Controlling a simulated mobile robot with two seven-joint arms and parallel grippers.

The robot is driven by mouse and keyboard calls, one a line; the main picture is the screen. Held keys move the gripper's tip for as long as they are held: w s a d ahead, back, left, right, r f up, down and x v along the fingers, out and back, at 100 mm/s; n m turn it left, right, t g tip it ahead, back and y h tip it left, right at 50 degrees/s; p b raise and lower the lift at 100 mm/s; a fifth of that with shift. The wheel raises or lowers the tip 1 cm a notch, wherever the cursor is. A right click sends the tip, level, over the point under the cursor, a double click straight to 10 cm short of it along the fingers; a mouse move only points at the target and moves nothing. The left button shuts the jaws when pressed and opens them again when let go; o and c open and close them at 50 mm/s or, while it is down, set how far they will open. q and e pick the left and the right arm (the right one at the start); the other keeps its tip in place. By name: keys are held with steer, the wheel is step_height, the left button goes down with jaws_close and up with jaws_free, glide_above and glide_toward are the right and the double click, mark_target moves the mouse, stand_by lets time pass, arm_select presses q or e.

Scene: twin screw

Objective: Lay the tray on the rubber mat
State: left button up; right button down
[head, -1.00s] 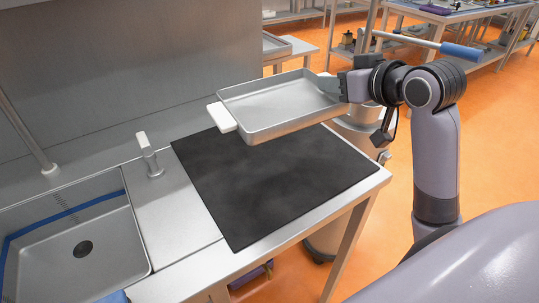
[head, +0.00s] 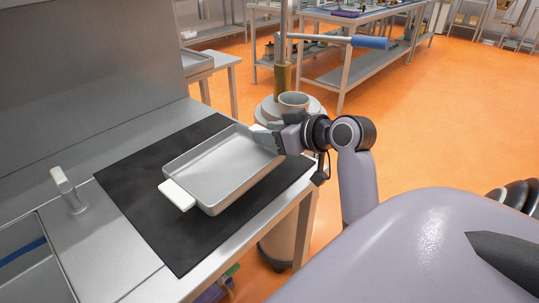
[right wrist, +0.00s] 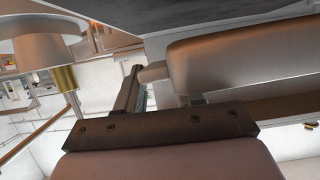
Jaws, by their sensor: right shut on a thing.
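The tray (head: 222,169) is a shallow silver metal pan with a white handle (head: 177,195) on its near-left end. It is level over the black rubber mat (head: 140,201), above the mat's middle and right part. I cannot tell whether its bottom touches the mat or hangs slightly above it. My left gripper is out of view.
The mat lies on a steel counter (head: 112,262) with a tap (head: 66,189) and a sink at the left. A wall panel rises behind. A round grey stand with a pole and a blue-handled lever (head: 370,43) is just beyond the counter's right end.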

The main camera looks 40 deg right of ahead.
mark_target(272, 152)
step_height(272, 152, down, 5)
steer(key=shift+b, duration=0.45)
steer(key=c, duration=0.7)
jaws_free()
steer(key=shift+s, duration=0.15)
steer(key=v, duration=0.9)
steer(key=shift+r, duration=0.15)
steer(key=p+v, duration=0.1)
steer(key=v, duration=0.1)
steer(key=shift+s+r+p, duration=0.15)
steer(key=shift+s+p, duration=0.15)
steer(key=shift+s, duration=0.1)
